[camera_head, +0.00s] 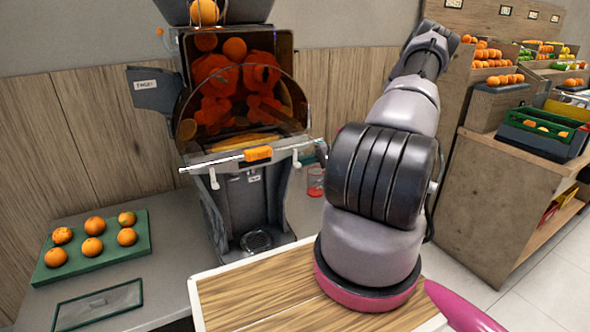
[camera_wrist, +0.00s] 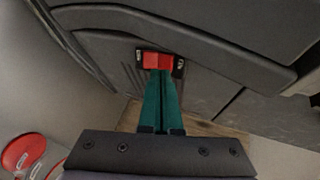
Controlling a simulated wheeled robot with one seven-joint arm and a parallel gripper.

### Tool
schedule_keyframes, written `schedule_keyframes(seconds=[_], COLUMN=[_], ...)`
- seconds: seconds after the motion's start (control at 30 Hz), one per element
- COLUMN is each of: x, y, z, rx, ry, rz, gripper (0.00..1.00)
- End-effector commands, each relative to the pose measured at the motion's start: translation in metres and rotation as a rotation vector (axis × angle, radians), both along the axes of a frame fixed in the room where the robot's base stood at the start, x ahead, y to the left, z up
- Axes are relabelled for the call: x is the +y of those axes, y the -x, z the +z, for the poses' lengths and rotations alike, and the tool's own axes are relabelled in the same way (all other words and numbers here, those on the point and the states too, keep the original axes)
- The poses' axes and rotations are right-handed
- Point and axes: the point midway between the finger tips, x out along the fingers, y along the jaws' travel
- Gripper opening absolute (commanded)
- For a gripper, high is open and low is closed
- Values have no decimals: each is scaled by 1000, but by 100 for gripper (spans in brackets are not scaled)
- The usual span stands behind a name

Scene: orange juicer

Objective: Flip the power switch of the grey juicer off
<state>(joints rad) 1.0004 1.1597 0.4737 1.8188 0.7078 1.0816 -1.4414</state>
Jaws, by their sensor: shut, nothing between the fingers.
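The grey juicer (camera_head: 243,200) stands on the counter against the wood-panelled wall, with oranges behind its clear front cover. Its red power switch (camera_wrist: 157,62) sits in a black plate on the dark side panel, seen in the wrist view. My gripper (camera_wrist: 161,74) is shut and empty, its green fingers together. The fingertips are at the lower edge of the switch in the picture; I cannot tell whether they touch it. The fingertips partly cover the switch. In the head view my arm hides most of the gripper, and the switch does not show there.
A green tray (camera_head: 147,246) with several oranges lies on the counter left of the juicer. A red-rimmed cup (camera_head: 316,182) stands to its right. A wooden board (camera_head: 262,291) is in front. Red round lids (camera_wrist: 22,151) lie at lower left in the wrist view. Fruit shelves (camera_head: 520,190) stand at right.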

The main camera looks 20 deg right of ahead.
Motion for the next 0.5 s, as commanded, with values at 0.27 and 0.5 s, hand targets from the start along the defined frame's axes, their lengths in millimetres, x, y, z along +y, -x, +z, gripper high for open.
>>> schedule_keyframes(seconds=[0.27, 0.5], x=[-41, -73], y=[21, 38], z=[18, 33], rx=[0, 1], ry=[6, 5], rz=[-4, -5], gripper=[0, 0])
